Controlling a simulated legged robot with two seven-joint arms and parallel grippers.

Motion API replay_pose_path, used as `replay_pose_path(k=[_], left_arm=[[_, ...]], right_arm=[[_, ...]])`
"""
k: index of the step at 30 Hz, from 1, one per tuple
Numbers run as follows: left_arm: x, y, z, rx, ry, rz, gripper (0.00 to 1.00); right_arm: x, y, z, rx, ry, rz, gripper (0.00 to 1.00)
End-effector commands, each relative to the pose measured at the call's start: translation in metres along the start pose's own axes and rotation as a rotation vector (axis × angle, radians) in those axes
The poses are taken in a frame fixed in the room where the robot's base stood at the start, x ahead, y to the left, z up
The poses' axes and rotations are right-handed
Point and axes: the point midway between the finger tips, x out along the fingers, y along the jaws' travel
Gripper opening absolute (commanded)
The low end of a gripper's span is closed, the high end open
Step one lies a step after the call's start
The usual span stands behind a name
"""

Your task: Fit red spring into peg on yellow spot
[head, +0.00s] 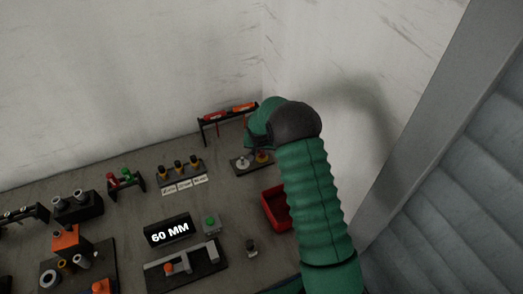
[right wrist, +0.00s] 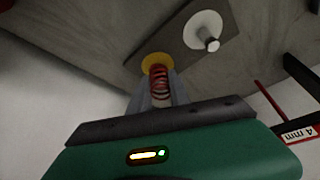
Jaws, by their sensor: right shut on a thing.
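The red spring (right wrist: 159,78) stands between the two grey fingers of my right gripper (right wrist: 158,92) in the right wrist view. The gripper is shut on it. The spring's far end overlaps the yellow spot (right wrist: 150,60); I cannot tell whether it is around a peg there, as the peg is hidden. In the head view the yellow spot (head: 264,158) shows just below my right gripper (head: 259,147), which my own arm largely hides. Beside the yellow spot on the same dark plate is a white spot (right wrist: 198,26) with a bare metal peg. My left gripper is out of view.
A rack (head: 203,130) with red and orange tools stands behind the plate. A red bin (head: 270,208) sits in front, partly behind my arm. Left are a stand with several dark and yellow pegs (head: 178,168), a "60 MM" display (head: 168,230) and a green button (head: 210,222).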

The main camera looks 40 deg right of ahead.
Motion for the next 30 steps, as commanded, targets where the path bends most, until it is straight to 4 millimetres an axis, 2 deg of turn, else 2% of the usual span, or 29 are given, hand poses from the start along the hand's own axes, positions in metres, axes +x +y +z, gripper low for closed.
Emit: replay_pose_path(k=[8, 9, 14, 24, 26, 30], left_arm=[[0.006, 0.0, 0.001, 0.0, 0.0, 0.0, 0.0], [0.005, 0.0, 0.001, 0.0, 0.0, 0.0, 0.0], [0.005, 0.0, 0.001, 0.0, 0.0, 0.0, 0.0], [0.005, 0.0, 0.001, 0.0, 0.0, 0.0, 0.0], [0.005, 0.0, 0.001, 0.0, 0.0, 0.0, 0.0], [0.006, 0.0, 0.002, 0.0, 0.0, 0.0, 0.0]], right_arm=[[0.007, 0.0, 0.003, 0.0, 0.0, 0.0, 0.0], [0.006, 0.0, 0.003, 0.0, 0.0, 0.0, 0.27], [0.006, 0.0, 0.003, 0.0, 0.0, 0.0, 0.48], [0.003, 0.0, 0.002, 0.0, 0.001, 0.0, 0.49], [-0.003, -0.001, 0.001, 0.0, 0.002, -0.001, 0.49], [-0.033, -0.001, 0.001, -0.002, 0.004, -0.001, 0.49]])
